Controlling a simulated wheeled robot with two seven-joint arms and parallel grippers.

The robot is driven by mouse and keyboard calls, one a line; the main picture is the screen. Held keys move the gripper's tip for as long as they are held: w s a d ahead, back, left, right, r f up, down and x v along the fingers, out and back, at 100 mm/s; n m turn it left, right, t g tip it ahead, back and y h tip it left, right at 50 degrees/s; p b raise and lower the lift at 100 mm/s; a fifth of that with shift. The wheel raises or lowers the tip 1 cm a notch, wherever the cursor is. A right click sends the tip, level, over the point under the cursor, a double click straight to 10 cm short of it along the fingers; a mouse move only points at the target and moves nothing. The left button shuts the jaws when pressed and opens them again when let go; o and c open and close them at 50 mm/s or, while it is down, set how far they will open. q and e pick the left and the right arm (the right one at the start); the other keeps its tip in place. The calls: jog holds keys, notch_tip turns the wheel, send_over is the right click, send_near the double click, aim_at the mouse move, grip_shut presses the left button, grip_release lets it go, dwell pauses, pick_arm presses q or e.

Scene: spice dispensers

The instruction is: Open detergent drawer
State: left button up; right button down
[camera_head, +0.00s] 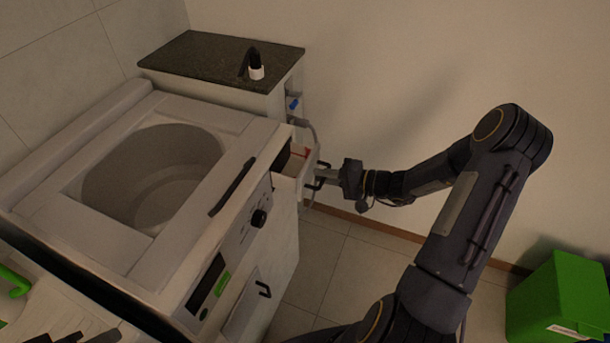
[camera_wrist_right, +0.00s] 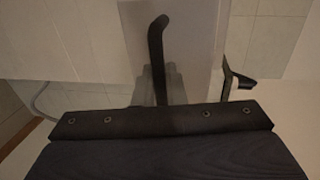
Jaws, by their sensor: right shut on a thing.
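The white washing machine (camera_head: 190,215) stands at the left with its round drum open on top. Its detergent drawer (camera_head: 309,160) sticks out of the front at the far right corner, and a dark gap and a small red part show behind its front. My right gripper (camera_head: 324,176) is at the drawer front, shut on its black handle. In the right wrist view the grey fingers (camera_wrist_right: 162,85) are at a black handle bar (camera_wrist_right: 157,50). The exact contact is partly hidden. My left gripper is not in view.
A dark-topped counter (camera_head: 205,62) with a small black and white object (camera_head: 255,68) stands behind the machine. A green box (camera_head: 560,298) is at the lower right. A lower black handle (camera_head: 264,290) is on the machine's front. Tiled floor (camera_head: 345,265) is open beside it.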

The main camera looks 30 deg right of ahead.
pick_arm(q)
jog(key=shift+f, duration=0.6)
pick_arm(e)
jog(key=v, duration=0.3)
jog(key=shift+s+f, duration=0.1)
jog(key=shift+f, duration=0.2)
jog(key=c, duration=1.8)
grip_release()
pick_arm(q)
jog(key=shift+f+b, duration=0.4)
jog(key=shift+b, duration=0.25)
pick_arm(e)
jog(key=v, duration=0.7)
jog(key=shift+s+d, duration=0.3)
